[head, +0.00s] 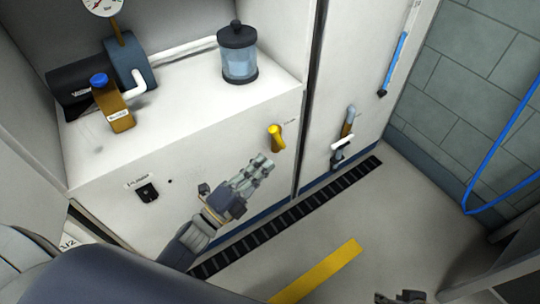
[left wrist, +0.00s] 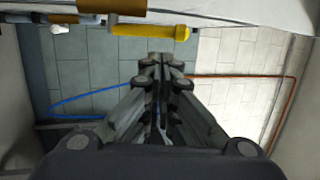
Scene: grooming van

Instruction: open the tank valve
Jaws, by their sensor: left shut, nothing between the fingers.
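A yellow lever handle (head: 276,137) sticks out of the white cabinet front, with a small label beside it too small to read; it looks like the tank valve. In the left wrist view the yellow handle (left wrist: 150,30) lies sideways across the top, just beyond the fingertips. My left gripper (head: 262,163) is shut and empty, just below and left of the handle, with a small gap seeming to remain between them. It also shows in the left wrist view (left wrist: 165,60). My right gripper (head: 400,297) shows only in part at the bottom edge.
A black switch (head: 147,192) is on the cabinet front. A pump (head: 130,64), a brass block with a blue knob (head: 113,107) and a clear filter jar (head: 239,60) stand on top. Another lever (head: 348,122) is on the right panel. A black floor grate (head: 285,219) runs alongside.

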